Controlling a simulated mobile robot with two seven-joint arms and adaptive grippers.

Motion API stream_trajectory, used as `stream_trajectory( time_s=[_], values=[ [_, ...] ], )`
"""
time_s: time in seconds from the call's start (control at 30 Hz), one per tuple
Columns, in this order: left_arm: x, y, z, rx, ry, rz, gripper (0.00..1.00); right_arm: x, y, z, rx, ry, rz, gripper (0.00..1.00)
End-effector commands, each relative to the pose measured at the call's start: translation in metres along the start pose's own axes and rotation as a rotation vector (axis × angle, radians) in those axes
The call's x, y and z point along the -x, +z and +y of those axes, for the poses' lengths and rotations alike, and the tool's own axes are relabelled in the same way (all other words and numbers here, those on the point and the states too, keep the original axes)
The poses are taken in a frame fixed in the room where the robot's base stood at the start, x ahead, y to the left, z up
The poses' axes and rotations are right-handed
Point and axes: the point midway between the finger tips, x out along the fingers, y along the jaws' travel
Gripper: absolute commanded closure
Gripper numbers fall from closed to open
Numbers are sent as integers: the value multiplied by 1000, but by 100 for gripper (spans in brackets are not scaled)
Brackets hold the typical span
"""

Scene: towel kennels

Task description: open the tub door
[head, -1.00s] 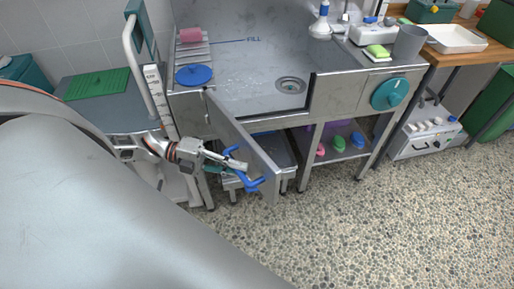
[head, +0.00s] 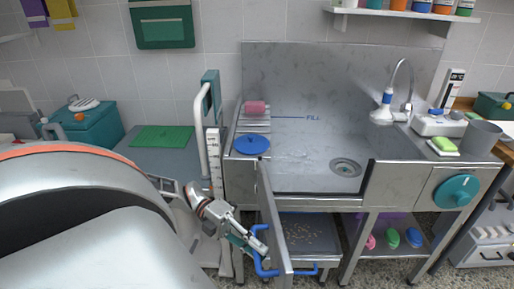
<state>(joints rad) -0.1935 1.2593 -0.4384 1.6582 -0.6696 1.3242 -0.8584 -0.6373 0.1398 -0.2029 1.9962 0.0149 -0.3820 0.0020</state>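The tub door (head: 272,222) is a grey steel panel at the front left of the steel tub (head: 305,172). It is swung outward towards me and shows nearly edge-on, leaving the tub front open. A blue handle (head: 260,266) is on the door's left face. My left gripper (head: 258,245) is at this handle, its fingertips overlapping it in the picture. Whether the fingers are closed around the handle cannot be made out. My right gripper is not in view.
A step box with a blue handle (head: 303,271) stands under the tub, right of the door. A white grab rail (head: 202,120) and a marked post (head: 215,160) stand close to my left arm. A lower shelf (head: 390,235) holds small coloured items.

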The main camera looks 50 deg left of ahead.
Motion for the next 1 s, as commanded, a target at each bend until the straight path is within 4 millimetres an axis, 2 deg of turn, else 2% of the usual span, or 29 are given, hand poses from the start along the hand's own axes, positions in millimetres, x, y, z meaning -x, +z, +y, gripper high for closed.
stream_trajectory(
  time_s=[0.33, 0.47, 0.57, 0.8, 1.0],
  values=[
    [0, 0, 0, 0, -1, 0, 71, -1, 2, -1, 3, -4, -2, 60],
    [6, 0, 0, 3, 1, 0, 71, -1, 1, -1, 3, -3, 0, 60],
    [19, 0, 1, 3, 3, -1, 71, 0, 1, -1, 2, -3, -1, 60],
    [67, 0, 1, 4, 4, -2, 71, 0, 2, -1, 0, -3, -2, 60],
    [102, 1, 0, 1, 2, -2, 71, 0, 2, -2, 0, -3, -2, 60]
  ],
)
